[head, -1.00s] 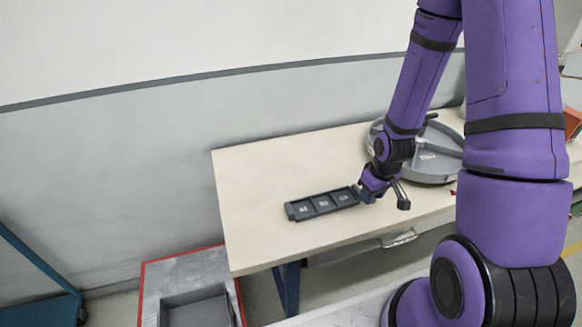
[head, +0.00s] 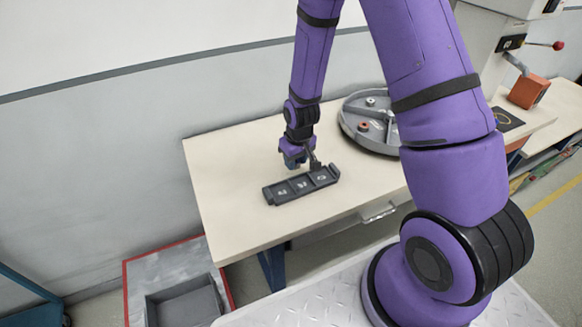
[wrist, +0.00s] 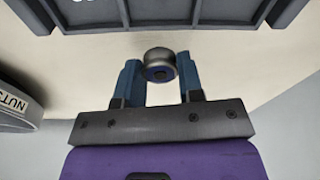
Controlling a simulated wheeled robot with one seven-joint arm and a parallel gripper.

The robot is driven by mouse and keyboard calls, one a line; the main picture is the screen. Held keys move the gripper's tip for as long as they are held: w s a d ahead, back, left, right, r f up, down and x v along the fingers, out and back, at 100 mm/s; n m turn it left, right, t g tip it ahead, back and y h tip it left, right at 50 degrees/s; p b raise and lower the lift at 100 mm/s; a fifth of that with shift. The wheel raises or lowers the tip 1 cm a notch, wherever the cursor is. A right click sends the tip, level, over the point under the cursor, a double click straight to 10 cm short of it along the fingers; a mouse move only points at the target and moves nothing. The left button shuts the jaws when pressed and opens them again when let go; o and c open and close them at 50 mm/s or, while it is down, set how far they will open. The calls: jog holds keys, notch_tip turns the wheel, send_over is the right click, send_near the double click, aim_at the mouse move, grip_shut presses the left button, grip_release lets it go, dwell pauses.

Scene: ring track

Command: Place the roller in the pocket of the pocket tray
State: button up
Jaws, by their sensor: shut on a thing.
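The roller (wrist: 158,62) is a short metal cylinder with a dark blue centre. In the wrist view it sits between the tips of my gripper (wrist: 158,80), whose two blue fingers are shut on it. In the head view my gripper (head: 294,164) is just behind the pocket tray, and the roller cannot be made out there. The pocket tray (head: 302,184) is a dark grey strip with a row of three marked pockets, lying on the table.
A round grey tray (head: 350,130) with compartments and small parts stands to the right on the cream table (head: 222,170). A red-edged stand with a grey bin (head: 185,306) is below at the front left. The table's left part is clear.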

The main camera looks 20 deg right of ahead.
aim_at(291, 174)
jog(key=shift+w+a+f, duration=0.15)
jog(key=shift+w+a, duration=0.3)
jog(key=shift+a, duration=0.15)
jog(key=shift+f, duration=1.65)
jog(key=shift+f, duration=0.15)
jog(key=o, duration=0.7)
